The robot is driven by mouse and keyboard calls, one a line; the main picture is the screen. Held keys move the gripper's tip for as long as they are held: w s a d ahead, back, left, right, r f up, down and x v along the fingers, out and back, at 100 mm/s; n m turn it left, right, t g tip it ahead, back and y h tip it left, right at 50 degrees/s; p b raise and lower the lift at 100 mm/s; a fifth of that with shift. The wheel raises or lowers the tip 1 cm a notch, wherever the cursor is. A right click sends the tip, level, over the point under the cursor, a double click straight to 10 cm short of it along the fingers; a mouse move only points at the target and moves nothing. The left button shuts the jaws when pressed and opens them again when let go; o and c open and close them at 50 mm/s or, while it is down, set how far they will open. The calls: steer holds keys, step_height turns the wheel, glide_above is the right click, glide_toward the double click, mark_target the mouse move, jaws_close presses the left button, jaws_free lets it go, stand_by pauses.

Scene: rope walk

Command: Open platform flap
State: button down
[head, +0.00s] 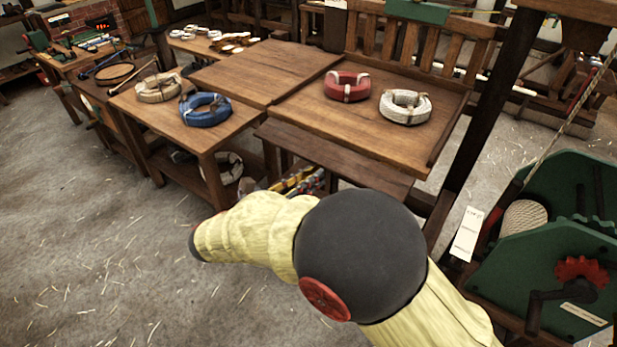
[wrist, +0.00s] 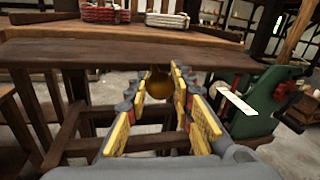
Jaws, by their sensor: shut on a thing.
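The platform flap (head: 335,160) is a dark wooden board along the front edge of the wooden platform (head: 330,115). It sits a little below the platform top and juts out toward me; its exact angle is hard to tell. In the wrist view the flap (wrist: 125,55) spans the picture just beyond my fingers. My gripper (head: 303,182) is at the flap's front edge, partly hidden by my arm in the head view. In the wrist view my gripper (wrist: 163,77) has its yellow-padded fingers shut on a round brass knob (wrist: 158,86) at the flap's edge.
A red rope coil (head: 347,86) and a white rope coil (head: 405,107) lie on the platform. A table with a blue coil (head: 205,109) and a tan coil (head: 158,88) stands left. A green winding machine (head: 550,270) stands close on the right. The floor at left is clear.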

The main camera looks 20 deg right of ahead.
steer(key=shift+r, duration=0.1)
steer(key=r+p, duration=0.1)
steer(key=p, duration=0.2)
steer(key=shift+r+y+p, duration=0.1)
steer(key=shift+y+p, duration=0.2)
steer(key=shift+y, duration=0.1)
steer(key=r+y+p, duration=0.1)
steer(key=p, duration=0.4)
steer(key=shift+a+r+g, duration=0.1)
steer(key=shift+r+g, duration=0.1)
steer(key=shift+g, duration=0.2)
steer(key=shift+f, duration=0.1)
steer(key=c, duration=1.5)
jaws_free()
steer(key=shift+c, duration=0.2)
steer(key=shift+o, duration=0.2)
steer(key=shift+a, duration=0.1)
steer(key=v, duration=1.1)
steer(key=shift+s+a+r, duration=0.2)
steer(key=shift+a+r, duration=0.05)
steer(key=shift+a, duration=0.05)
